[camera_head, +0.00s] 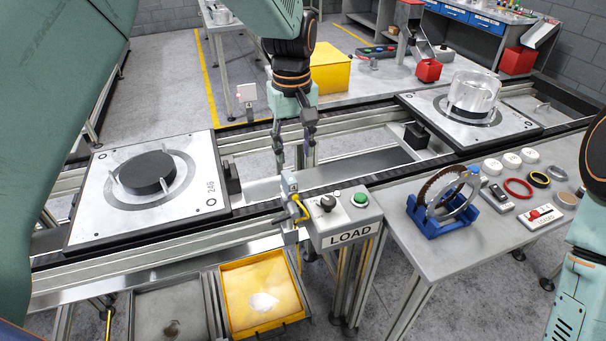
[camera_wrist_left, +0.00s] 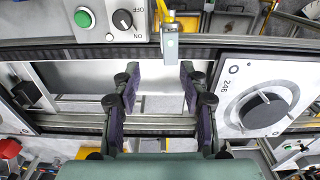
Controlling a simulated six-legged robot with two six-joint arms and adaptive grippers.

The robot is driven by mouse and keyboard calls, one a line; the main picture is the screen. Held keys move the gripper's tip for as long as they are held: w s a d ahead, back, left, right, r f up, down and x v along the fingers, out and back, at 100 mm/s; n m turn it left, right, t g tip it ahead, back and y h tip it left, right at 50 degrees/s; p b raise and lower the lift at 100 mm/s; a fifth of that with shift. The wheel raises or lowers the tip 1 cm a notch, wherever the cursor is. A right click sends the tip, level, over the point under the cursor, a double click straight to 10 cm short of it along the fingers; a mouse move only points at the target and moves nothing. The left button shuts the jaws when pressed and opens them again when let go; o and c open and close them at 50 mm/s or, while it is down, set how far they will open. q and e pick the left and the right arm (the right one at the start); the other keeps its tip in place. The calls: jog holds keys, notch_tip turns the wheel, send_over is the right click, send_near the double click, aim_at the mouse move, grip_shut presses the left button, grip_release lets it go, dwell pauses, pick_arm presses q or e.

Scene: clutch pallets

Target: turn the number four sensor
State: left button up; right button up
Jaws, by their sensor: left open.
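A small grey sensor (camera_head: 290,184) with a yellow cable stands on the near rail of the conveyor, left of the LOAD control box. It also shows in the left wrist view (camera_wrist_left: 170,42), upright at top centre. No number can be read on it. My left gripper (camera_head: 295,160) hangs over the conveyor gap behind the sensor, fingers pointing down. In the left wrist view the gripper (camera_wrist_left: 160,72) is open and empty, its fingers apart, with the sensor beyond their tips and not between them. My right gripper is not in view.
The LOAD box (camera_head: 345,222) with a black knob and green button is right of the sensor. A pallet marked 246 (camera_head: 212,170) sits to the left; another pallet (camera_head: 520,122) holds a clear cylinder. A yellow bin (camera_head: 237,302) is below. A blue ring stand (camera_head: 437,226) is on the right table.

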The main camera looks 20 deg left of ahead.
aim_at(290, 176)
pick_arm(q)
jog(key=shift+s+a+f, duration=0.3)
jog(key=shift+s+a, duration=0.05)
jog(key=shift+s, duration=0.15)
jog(key=shift+s+a+f, duration=0.25)
jog(key=shift+s+a, duration=0.1)
jog(key=shift+s, duration=0.1)
jog(key=f, duration=0.4)
jog(key=w+f, duration=0.1)
jog(key=f, duration=0.1)
jog(key=shift+d, duration=0.4)
jog(key=shift+s+a+f, duration=0.1)
jog(key=shift+s+f, duration=0.05)
jog(key=shift+f, duration=0.1)
jog(key=shift+s+a, duration=0.2)
jog(key=shift+w+d+f, duration=0.15)
jog(key=shift+w+d, duration=0.15)
jog(key=shift+w, duration=0.05)
jog(key=c, duration=0.4)
jog(key=shift+s+a, duration=0.2)
jog(key=shift+a, duration=0.05)
jog(key=c, duration=0.4)
jog(key=shift+w+d, duration=0.1)
jog(key=shift+d, duration=0.05)
grip_shut()
